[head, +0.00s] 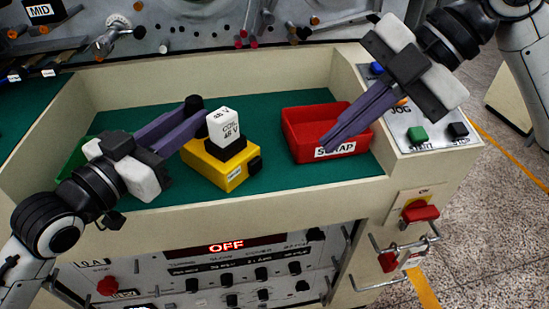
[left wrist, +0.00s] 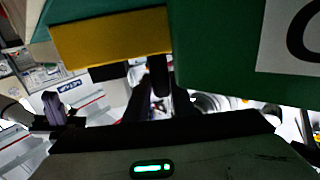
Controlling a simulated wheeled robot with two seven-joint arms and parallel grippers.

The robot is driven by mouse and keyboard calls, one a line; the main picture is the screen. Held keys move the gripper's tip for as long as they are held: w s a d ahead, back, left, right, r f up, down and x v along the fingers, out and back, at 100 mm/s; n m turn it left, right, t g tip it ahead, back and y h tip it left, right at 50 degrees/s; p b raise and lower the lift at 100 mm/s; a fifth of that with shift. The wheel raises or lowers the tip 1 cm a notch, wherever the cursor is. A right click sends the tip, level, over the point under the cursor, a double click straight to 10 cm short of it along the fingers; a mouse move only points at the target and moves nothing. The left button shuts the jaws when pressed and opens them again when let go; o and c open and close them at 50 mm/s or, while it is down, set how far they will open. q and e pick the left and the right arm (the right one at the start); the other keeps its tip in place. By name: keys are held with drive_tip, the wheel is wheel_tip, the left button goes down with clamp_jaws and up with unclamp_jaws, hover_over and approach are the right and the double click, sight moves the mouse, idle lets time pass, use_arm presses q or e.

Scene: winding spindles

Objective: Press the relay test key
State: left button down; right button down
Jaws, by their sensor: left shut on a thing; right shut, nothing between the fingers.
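A white relay block (head: 223,124) marked COIL 48 V sits in a black socket on a yellow test box (head: 205,166) on the green mat. A black part (head: 255,164) sticks out at the box's right end; I cannot tell whether it is the test key. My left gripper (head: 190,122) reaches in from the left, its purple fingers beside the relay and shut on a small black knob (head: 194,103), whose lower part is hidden. The yellow box also seems to show in the left wrist view (left wrist: 110,40). My right gripper (head: 331,142) is shut and empty in front of the red bin.
The red SCRAP bin (head: 305,133) stands on the mat at the right. A green bin (head: 98,149) is partly hidden behind my left gripper. A button panel (head: 420,118) is at the right edge. Cream tray walls surround the mat; a display below reads OFF.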

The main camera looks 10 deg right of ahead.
sight(255, 166)
use_arm(q)
drive_tip(key=shift+f, duration=0.3)
use_arm(e)
drive_tip(key=w+a+f, duration=0.1)
drive_tip(key=a+f, duration=0.1)
drive_tip(key=w+a+f, duration=0.1)
drive_tip(key=a+f, duration=0.2)
drive_tip(key=w+a+f, duration=0.1)
drive_tip(key=a+f, duration=0.2)
drive_tip(key=shift+w, duration=0.3)
drive_tip(key=shift+w+a, duration=0.25)
drive_tip(key=shift+w, duration=0.1)
